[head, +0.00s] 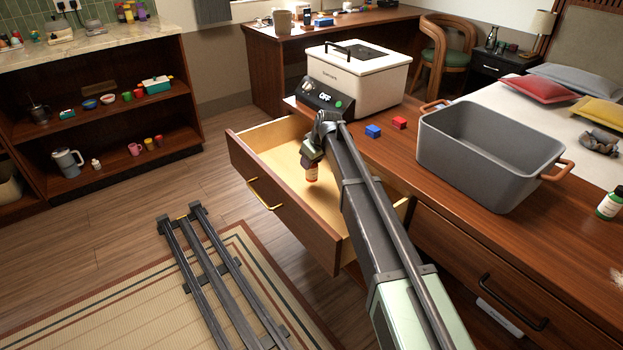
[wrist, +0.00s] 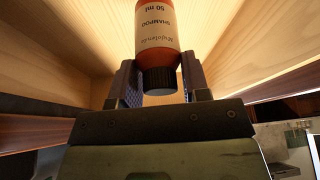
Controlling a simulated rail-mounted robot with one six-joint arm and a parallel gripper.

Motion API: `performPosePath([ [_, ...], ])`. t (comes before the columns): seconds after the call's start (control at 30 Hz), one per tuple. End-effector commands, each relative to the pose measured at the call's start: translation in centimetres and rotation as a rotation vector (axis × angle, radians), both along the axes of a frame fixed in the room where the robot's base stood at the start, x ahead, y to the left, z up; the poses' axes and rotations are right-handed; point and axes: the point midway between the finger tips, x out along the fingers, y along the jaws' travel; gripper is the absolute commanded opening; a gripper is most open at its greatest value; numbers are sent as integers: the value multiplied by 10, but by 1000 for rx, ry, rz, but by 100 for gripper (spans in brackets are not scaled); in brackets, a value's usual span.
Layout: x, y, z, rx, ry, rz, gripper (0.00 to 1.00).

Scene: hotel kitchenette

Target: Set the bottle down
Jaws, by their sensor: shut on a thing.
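The bottle is a small amber shampoo bottle with a cream label and a black cap. In the head view the bottle (head: 311,172) is inside the open drawer (head: 268,141), below my gripper (head: 312,159). In the wrist view the bottle (wrist: 157,28) extends away from my gripper (wrist: 159,86), whose fingers are on both sides of the black cap. My gripper is shut on the bottle at its cap end. The bottle looks upright. I cannot tell whether its base touches the drawer floor.
The drawer has pale wooden walls close around my gripper. On the counter above are a white appliance (head: 362,80), a blue block (head: 373,131), a red block (head: 400,122) and a grey two-handled bin (head: 468,164). My arm hides part of the drawer's right side.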

Motion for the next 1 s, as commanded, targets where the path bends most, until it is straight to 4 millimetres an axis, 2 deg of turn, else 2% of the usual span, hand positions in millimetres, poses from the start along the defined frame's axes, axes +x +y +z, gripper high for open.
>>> performPosePath([
  [0.1, 0, 0, -31, 0, 0, 0, 15],
  [0.17, 0, 0, -42, 0, 0, 0, 15],
  [0.4, 0, 0, -38, 0, 0, 0, 15],
  [0.57, 0, 0, -43, 0, 0, 0, 15],
  [0.6, 0, 0, -42, 0, 0, 0, 49],
  [0.73, 0, 0, -41, 0, 0, 0, 68],
  [1.0, 0, 0, -40, 0, 0, 0, 68],
])
